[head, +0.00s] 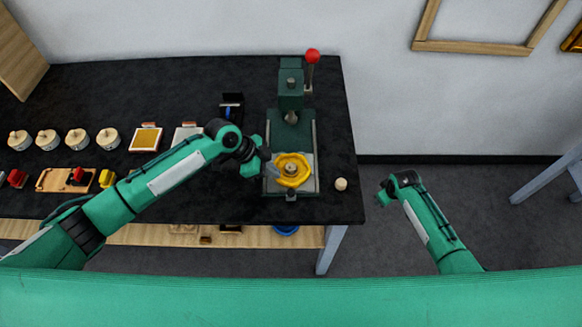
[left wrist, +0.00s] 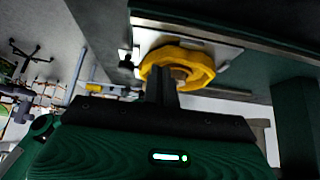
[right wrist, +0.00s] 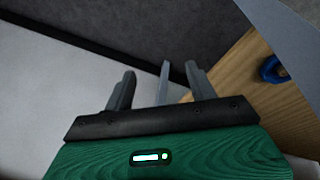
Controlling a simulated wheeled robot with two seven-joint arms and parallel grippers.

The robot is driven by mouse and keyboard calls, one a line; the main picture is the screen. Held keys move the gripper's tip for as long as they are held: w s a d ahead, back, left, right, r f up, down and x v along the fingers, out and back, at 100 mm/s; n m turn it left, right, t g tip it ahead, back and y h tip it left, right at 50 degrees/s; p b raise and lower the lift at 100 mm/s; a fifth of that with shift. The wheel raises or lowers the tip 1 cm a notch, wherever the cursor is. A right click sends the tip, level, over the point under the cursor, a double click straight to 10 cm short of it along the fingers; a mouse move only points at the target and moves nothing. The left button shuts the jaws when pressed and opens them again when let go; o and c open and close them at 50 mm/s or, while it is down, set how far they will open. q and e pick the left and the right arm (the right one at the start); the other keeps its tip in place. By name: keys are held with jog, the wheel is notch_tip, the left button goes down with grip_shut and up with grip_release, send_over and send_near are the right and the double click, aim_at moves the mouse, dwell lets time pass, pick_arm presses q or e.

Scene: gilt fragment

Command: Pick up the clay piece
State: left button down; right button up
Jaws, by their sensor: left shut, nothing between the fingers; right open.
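A yellow ring-shaped piece (head: 304,166) lies on the pale plate of the green press, with a small beige lump (head: 291,170) in its middle. A small cream lump (head: 341,184) sits on the black table right of the press. I cannot tell for sure which is the clay piece. My left gripper (head: 271,171) is shut and empty at the left side of the yellow ring. In the left wrist view its closed fingers (left wrist: 161,84) overlap the ring (left wrist: 195,62); contact is unclear. My right gripper (head: 383,191) is off the table's right edge; its fingers (right wrist: 160,88) are open and empty.
The green press (head: 291,101) has a red-knobbed lever (head: 312,56). Several round pale pots (head: 77,139), a yellow-filled tray (head: 145,138) and a wooden board (head: 54,181) stand left. A blue item (head: 286,230) is on the lower shelf.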

jog(key=w+r+n, duration=0.1)
jog(key=w+r, duration=0.3)
jog(key=r, duration=0.4)
jog(key=w+r+n, duration=0.1)
jog(key=w+r, duration=0.3)
jog(key=r, duration=0.5)
notch_tip(320, 180, up, 14)
jog(key=r+n+g, duration=0.1)
jog(key=n+g, duration=0.2)
jog(key=n, duration=1.5)
send_over(291, 166)
jog(key=f, duration=0.6)
jog(key=shift+w+d+f, duration=0.15)
jog(key=shift+w+d, duration=0.1)
jog(key=shift+s+a+f, duration=0.15)
jog(key=shift+f, duration=1.25)
jog(key=shift+s+a+f, duration=0.1)
jog(key=shift+s+f, duration=0.05)
jog(key=shift+f, duration=1.2)
jog(key=c, duration=1.1)
